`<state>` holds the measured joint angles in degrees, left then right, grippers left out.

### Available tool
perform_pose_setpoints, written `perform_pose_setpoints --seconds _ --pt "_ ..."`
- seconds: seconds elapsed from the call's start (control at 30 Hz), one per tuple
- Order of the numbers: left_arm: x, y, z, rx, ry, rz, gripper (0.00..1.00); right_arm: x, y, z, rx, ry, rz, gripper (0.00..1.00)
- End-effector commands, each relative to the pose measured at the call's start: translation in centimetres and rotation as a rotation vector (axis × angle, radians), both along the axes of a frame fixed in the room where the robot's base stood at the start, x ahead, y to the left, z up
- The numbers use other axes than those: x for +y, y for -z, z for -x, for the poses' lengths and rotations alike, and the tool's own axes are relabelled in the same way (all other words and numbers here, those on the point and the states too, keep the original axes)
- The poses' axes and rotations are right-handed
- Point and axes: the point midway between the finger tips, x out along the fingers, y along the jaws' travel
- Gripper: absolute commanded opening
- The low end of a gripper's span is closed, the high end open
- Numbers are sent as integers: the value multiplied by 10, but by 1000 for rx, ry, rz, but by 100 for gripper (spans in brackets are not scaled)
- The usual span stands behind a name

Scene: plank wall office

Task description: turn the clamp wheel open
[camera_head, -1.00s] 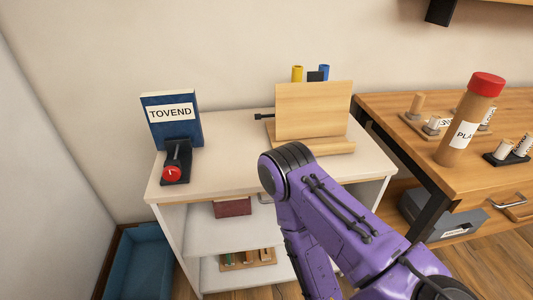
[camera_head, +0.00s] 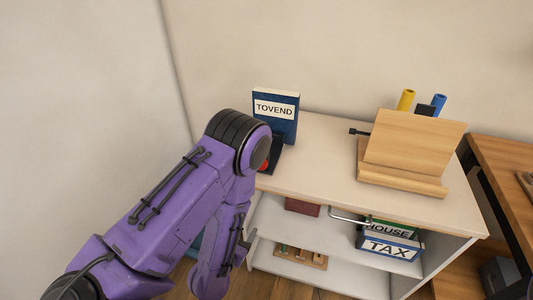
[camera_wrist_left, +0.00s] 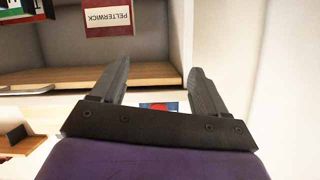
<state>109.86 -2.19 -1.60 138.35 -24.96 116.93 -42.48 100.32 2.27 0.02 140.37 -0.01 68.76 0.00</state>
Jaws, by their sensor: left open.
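The clamp's red wheel (camera_head: 264,166) sits on a small black base (camera_head: 275,154) at the left end of a cream cabinet top, before a blue book marked TOVEND (camera_head: 275,114). In the left wrist view my left gripper (camera_wrist_left: 158,75) is open and empty. A small red and blue patch shows low between its fingers; I cannot tell what it is. My right gripper is out of view.
The cream cabinet (camera_head: 330,160) carries a wooden stand (camera_head: 412,140) at its right. Its shelves hold a dark red box (camera_head: 302,207), which reads PELTERWICK in the left wrist view (camera_wrist_left: 108,17), and binders (camera_head: 390,246). A wooden desk (camera_head: 505,170) stands at right.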

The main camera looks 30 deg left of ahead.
Motion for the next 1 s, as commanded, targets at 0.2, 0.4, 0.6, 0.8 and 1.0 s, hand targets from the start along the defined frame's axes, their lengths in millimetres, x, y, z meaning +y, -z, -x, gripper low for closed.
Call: perform_pose_setpoints --seconds 0.2,0.4,0.6,0.8,1.0 --pt "-2 -116 -40 -314 49 -192 74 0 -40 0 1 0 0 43" --pt "6 -125 -66 -345 38 -212 74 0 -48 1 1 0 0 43" --pt "17 -124 -111 -345 40 -211 74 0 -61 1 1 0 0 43" --pt "23 -121 -139 -340 43 -212 74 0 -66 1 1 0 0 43" --pt "24 -120 -145 -338 44 -213 74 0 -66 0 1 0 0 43"
